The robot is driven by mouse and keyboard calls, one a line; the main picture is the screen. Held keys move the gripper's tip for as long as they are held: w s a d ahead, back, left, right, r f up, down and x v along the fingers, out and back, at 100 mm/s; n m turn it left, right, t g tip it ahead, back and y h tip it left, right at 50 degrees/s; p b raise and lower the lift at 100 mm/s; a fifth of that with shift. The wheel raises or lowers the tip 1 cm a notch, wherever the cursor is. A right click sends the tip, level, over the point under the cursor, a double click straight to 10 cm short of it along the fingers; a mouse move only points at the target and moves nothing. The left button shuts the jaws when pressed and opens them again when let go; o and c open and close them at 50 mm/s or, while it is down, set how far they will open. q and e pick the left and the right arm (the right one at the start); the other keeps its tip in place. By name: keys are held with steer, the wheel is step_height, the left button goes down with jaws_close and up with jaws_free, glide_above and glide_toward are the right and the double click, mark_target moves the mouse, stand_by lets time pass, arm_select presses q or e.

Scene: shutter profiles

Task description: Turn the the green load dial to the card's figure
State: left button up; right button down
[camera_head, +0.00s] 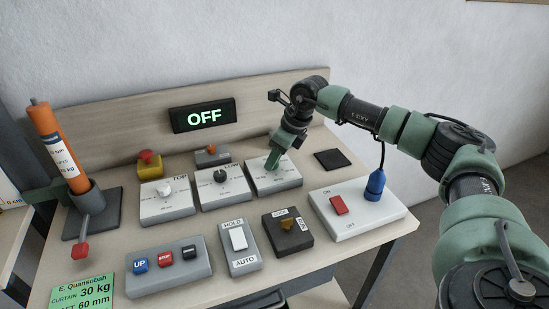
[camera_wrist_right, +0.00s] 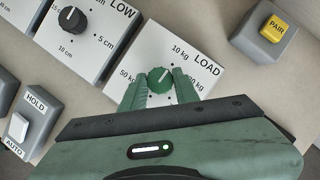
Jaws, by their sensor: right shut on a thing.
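The green load dial (camera_wrist_right: 160,85) sits on a white-topped box lettered LOAD, with marks including 10 kg and 50 kg. Its white pointer line tilts up and right, roughly toward the 10 kg mark in the right wrist view. My right gripper (camera_wrist_right: 160,94) is shut on the dial, one finger on each side. In the head view the right gripper (camera_head: 274,163) covers most of the dial. The green card (camera_head: 82,293) at the lower left reads CURTAIN 30 kg, with 60 mm below.
A TOP dial box (camera_head: 166,204) and a LOW dial box (camera_head: 221,190) stand left of the LOAD box. A yellow PAIR button (camera_wrist_right: 274,28) is close by. The white ON/OFF box (camera_head: 358,214) stands at the right. The display (camera_head: 203,115) reads OFF.

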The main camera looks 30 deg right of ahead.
steer(key=m+h, duration=0.1)
steer(key=m, duration=0.2)
steer(key=shift+a+t+b, duration=0.1)
steer(key=shift+t+b, duration=0.2)
steer(key=m+h+b, duration=0.1)
steer(key=m, duration=0.1)
steer(key=shift+m, duration=0.4)
steer(key=m+h+b, duration=0.1)
steer(key=m, duration=0.2)
steer(key=shift+a, duration=0.15)
steer(key=shift+m+h+b, duration=0.45)
steer(key=shift+m+h, duration=0.15)
steer(key=shift+m, duration=0.7)
steer(key=shift+r, duration=0.1)
steer(key=c, duration=1.1)
jaws_free()
steer(key=shift+o, duration=0.2)
